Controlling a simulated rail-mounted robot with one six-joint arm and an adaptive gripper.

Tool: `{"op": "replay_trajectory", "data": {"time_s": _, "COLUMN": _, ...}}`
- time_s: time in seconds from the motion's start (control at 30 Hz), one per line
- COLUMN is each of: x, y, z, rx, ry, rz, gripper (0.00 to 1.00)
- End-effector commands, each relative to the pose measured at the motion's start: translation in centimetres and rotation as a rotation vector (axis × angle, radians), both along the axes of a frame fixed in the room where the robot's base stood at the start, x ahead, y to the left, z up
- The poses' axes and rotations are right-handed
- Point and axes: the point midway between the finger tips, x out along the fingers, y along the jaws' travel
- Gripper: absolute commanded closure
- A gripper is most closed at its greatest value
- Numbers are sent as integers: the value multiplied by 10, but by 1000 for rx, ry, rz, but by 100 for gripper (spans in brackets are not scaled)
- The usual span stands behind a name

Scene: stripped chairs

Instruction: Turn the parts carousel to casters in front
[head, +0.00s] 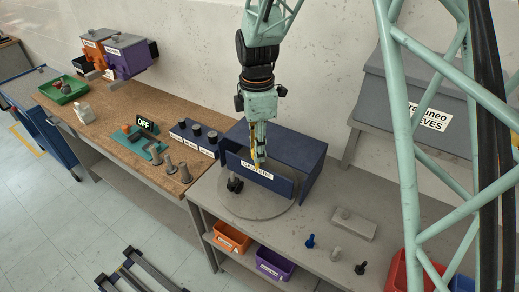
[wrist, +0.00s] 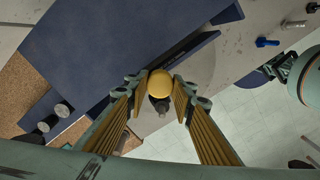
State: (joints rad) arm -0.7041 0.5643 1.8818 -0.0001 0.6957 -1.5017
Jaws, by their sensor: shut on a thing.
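The parts carousel shows as a round grey disc (head: 262,211) with a dark blue panel (head: 283,184) standing on it. A white label (head: 257,170) on the panel reads CASTERS and faces the front of the bench. A dark caster-like part (head: 235,184) sits on the disc before the panel. My gripper (head: 260,162) reaches down from above at the panel. In the wrist view, its yellow fingers are shut on a round yellow knob (wrist: 160,84). How the knob joins the carousel is hidden.
A blue housing (head: 310,150) stands behind the disc. A blue block with dark knobs (head: 195,137) is to the left, on the wooden bench. Small loose parts (head: 335,253) and a grey block (head: 347,224) lie to the right. Orange (head: 232,238) and purple (head: 274,265) bins sit below.

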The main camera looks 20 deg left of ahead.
Motion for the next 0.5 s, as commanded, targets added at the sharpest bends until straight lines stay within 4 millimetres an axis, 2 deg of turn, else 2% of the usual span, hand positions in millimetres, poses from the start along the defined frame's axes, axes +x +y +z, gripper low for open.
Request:
{"op": "replay_trajectory", "data": {"time_s": 0.13, "x": 0, "y": 0, "z": 0, "rx": 0, "ry": 0, "rz": 1, "gripper": 96}}
{"op": "replay_trajectory", "data": {"time_s": 0.17, "x": 0, "y": 0, "z": 0, "rx": 0, "ry": 0, "rz": 1, "gripper": 75}}
{"op": "replay_trajectory", "data": {"time_s": 0.3, "x": 0, "y": 0, "z": 0, "rx": 0, "ry": 0, "rz": 0, "gripper": 63}}
{"op": "replay_trajectory", "data": {"time_s": 0.5, "x": 0, "y": 0, "z": 0, "rx": 0, "ry": 0, "rz": 0, "gripper": 63}}
